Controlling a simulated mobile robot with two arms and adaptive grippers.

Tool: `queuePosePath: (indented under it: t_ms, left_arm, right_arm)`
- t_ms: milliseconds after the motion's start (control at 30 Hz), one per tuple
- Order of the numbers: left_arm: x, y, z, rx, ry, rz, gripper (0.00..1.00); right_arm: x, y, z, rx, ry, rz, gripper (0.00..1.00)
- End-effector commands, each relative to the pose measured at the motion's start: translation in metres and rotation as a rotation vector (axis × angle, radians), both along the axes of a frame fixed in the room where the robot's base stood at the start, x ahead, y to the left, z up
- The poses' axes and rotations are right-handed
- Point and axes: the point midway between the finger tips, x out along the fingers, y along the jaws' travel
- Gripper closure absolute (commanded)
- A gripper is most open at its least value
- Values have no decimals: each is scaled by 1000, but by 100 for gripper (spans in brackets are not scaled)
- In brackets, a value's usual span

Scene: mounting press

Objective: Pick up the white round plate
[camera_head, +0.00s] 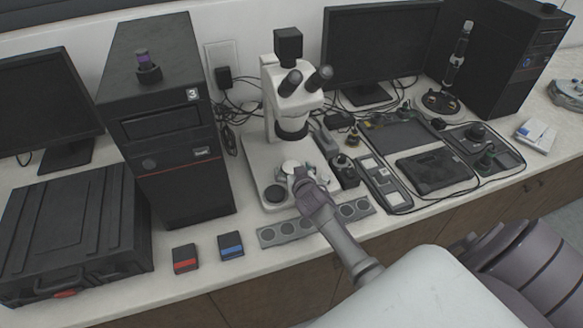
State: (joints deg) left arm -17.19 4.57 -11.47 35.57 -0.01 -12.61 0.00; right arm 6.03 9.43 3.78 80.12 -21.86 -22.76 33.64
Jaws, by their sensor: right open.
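A small white round plate (290,166) lies on the base of the white microscope (258,158), below its black lens ring. My right gripper (297,177) reaches in from the lower right and is open at the near edge of the plate. The gripper hides part of the plate, and I cannot tell whether the fingers touch it. My left gripper is not in view.
A grey strip with round wells (283,231) lies in front of the microscope. A red-and-black box (185,259) and a blue-and-black box (230,246) sit to its left. A black computer tower (165,110) stands left; control panels (384,184) and cables crowd the right.

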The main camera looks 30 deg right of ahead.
Motion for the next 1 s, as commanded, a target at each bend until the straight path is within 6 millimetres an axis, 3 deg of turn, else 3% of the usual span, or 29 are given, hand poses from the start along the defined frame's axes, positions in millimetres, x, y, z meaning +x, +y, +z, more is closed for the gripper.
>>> queuePosePath:
  t_ms: [167, 500, 567, 867, 1000]
  left_arm:
    - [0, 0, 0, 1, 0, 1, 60]
    - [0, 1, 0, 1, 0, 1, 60]
    - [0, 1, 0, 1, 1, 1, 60]
    - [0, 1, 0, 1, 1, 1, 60]
    - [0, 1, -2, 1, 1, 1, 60]
  right_arm:
    - [0, 0, 0, 0, 1, 0, 10]
    - [0, 0, 0, 0, 1, 0, 66]
    - [0, 0, 0, 0, 0, 0, 74]
    - [0, 0, 3, 0, 0, -1, 74]
    - [0, -1, 14, 0, -3, -1, 74]
